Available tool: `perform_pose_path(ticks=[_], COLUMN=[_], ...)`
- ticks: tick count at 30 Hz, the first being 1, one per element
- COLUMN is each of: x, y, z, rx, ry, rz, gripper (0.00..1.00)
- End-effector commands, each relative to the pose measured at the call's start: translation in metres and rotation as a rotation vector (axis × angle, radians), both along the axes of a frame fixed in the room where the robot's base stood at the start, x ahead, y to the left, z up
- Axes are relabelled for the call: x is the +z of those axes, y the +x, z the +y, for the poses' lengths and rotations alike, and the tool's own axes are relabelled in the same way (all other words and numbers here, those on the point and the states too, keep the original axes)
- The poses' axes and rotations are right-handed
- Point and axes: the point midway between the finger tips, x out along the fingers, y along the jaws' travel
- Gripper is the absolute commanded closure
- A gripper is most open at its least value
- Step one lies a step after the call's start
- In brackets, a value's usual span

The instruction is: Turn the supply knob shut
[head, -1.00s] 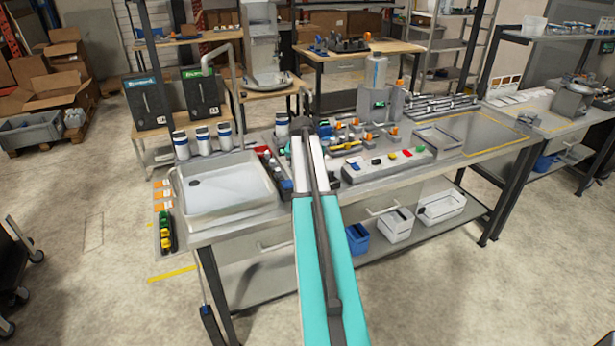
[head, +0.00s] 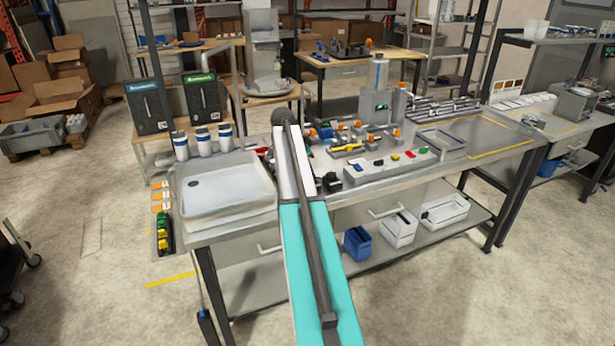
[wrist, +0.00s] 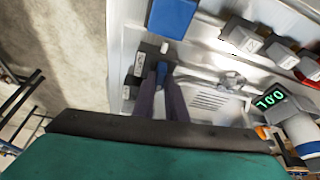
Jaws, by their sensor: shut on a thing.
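In the wrist view, the two dark fingers of my gripper (wrist: 160,82) reach down to the bench fixture. How far the knob is turned cannot be told. In the head view, my arm hides the fingers and the knob.
A lit display (wrist: 270,98) stands right of my gripper in the wrist view. A larger blue block (wrist: 171,18) lies beyond the fingertips. In the head view, a white tray (head: 222,205) is left of my arm, and a button panel (head: 390,168) is on its right.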

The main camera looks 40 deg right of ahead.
Motion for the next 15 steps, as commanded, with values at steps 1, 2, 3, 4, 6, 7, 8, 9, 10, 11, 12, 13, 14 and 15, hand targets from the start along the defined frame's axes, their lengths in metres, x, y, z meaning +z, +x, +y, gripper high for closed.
perform_pose_path(ticks=[1, 2, 3, 4, 6, 7, 8, 9, 10, 11, 12, 13, 14, 15], x=[-0.0018, -0.0017, -0.0016, -0.0016, -0.0013, -0.0012, -0.0011, -0.0009, -0.0008, -0.0007, -0.0006, -0.0005, -0.0004, -0.0003], y=[0.0067, 0.0067, 0.0067, 0.0068, 0.0069, 0.0069, 0.0067, 0.0066, 0.0066, 0.0067, 0.0066, 0.0066, 0.0067, 0.0066], z=[0.0031, 0.0032, 0.0032, 0.0033, 0.0032, 0.0034, 0.0035, 0.0036, 0.0036, 0.0036, 0.0036, 0.0036, 0.0037, 0.0036], rx=[-0.023, -0.041, -0.062, -0.077, -0.105, -0.115, -0.124, -0.134, -0.141, -0.145, -0.15, -0.152, -0.155, -0.156], ry=[0.007, 0.006, 0.006, 0.006, 0.005, 0.005, 0.006, 0.006, 0.005, 0.005, 0.005, 0.005, 0.005, 0.005], rz=[-0.007, -0.007, -0.006, -0.006, -0.007, -0.007, -0.006, -0.006, -0.007, -0.006, -0.007, -0.007, -0.007, -0.008], gripper=[1.0, 1.0, 1.0, 1.0, 1.0, 1.0, 1.0, 1.0, 1.0, 1.0, 1.0, 1.0, 1.0, 1.0])
